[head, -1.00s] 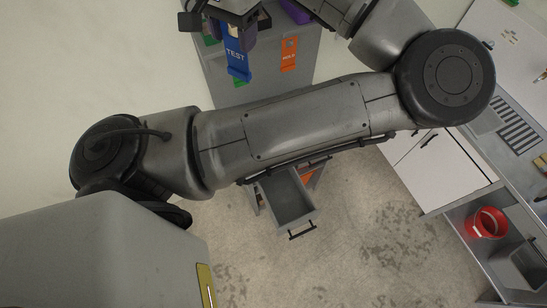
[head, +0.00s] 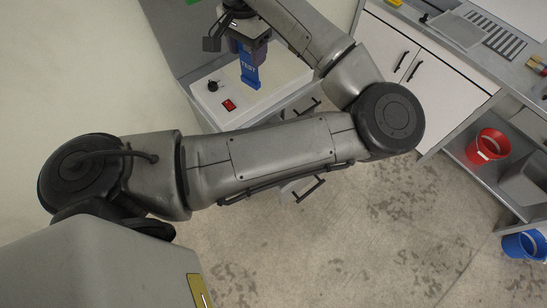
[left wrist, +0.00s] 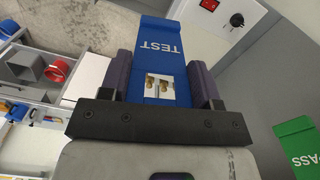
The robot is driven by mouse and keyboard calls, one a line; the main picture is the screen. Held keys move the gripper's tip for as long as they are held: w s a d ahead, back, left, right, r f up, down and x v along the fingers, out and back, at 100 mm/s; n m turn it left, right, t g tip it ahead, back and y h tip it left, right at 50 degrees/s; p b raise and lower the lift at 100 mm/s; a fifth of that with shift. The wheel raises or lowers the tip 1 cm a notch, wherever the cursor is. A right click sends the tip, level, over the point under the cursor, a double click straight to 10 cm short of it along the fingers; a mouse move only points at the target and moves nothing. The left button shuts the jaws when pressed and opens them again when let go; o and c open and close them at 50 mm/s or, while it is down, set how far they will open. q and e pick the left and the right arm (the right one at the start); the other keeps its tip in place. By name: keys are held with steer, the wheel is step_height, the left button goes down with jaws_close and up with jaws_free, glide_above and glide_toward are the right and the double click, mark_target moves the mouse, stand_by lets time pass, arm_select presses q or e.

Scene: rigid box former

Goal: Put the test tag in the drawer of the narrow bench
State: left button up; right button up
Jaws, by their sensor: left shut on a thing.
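The blue test tag (head: 249,72) hangs from my left gripper (head: 246,38), which is shut on it. In the left wrist view the tag (left wrist: 157,47) sits between the two dark fingers (left wrist: 161,82), its white lettering in sight. In the head view the tag is over a pale top with a knob and red switch. Below my left arm, part of a drawer front with a black handle (head: 311,190) shows. Most of that drawer is hidden behind the arm, and I cannot tell how far it is open. My right gripper is not in view.
The pale unit has a red switch (head: 229,105) and a black knob (head: 212,86). A green PASS tag (left wrist: 304,147) lies at the right in the wrist view. A red bucket (head: 488,147) and a blue bucket (head: 526,245) stand at the right. The floor (head: 370,230) is clear.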

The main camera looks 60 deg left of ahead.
arm_select(q)
steer(key=w+d+f+m+b, duration=0.1)
steer(key=w+f+b, duration=0.1)
steer(key=f+b, duration=0.6)
steer(key=w+d+f+b, duration=0.1)
steer(key=f+b, duration=0.7)
steer(key=f, duration=1.4)
steer(key=w+d+f+m+b, duration=0.1)
steer(key=w+f+b, duration=0.3)
steer(key=f+b, duration=0.5)
step_height(320, 180, down, 7)
steer(key=shift+r+m, duration=0.1)
steer(key=shift+m, duration=0.2)
steer(key=shift+f+b, duration=0.2)
steer(key=shift+b, duration=0.1)
steer(key=o, duration=1.1)
